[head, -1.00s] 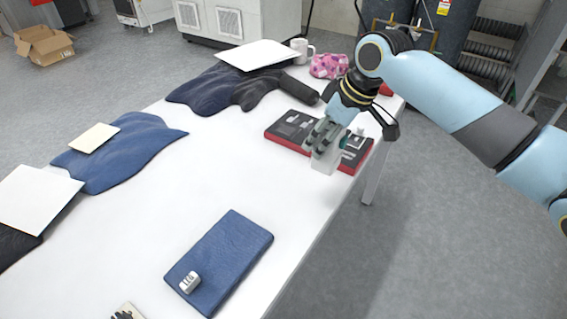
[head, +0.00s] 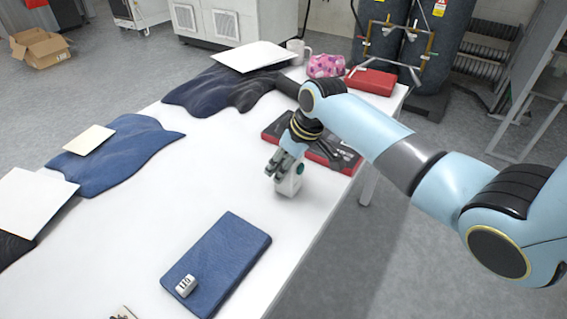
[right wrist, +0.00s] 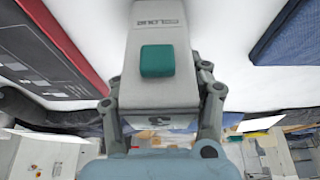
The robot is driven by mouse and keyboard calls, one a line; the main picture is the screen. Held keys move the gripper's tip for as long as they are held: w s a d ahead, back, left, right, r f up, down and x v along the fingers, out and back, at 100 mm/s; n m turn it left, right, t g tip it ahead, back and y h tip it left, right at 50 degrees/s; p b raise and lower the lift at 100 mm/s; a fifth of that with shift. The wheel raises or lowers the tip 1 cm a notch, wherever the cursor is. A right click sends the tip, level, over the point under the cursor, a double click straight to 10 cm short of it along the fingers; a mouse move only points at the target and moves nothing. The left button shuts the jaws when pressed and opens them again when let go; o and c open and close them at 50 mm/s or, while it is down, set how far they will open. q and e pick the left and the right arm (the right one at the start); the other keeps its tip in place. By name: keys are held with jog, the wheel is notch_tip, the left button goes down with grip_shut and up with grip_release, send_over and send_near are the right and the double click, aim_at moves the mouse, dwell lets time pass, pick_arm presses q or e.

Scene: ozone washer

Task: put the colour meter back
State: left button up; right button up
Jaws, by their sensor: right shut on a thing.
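The colour meter (head: 291,183) is a light grey device, which also shows in the right wrist view (right wrist: 162,25) with a teal button on its face. My right gripper (head: 283,168) is shut on it, one finger on each side in the wrist view. The meter is upright over the white table, in front of the case; I cannot tell whether its base touches the table. The flat red and black case (head: 342,157) lies behind it, partly hidden by my arm. The case also shows at the left of the wrist view (right wrist: 45,50). My left gripper is not in view.
A folded blue cloth (head: 228,250) lies at the front with a small grey block (head: 186,286) on it. More dark garments (head: 120,155) and pale boards lie along the left. A mug (head: 298,47), a pink patterned item (head: 326,65) and a red box (head: 371,81) stand at the back. The table centre (head: 215,175) is clear.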

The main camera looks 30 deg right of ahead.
jog(key=shift+f, duration=0.1)
jog(key=o, duration=1.4)
jog(key=shift+o, duration=0.2)
jog(key=shift+r, duration=0.4)
jog(key=p+v, duration=0.1)
jog(key=v, duration=1)
jog(key=shift+s+d+r+p, duration=0.15)
jog(key=shift+s+r+p, duration=0.05)
jog(key=shift+s+p, duration=0.1)
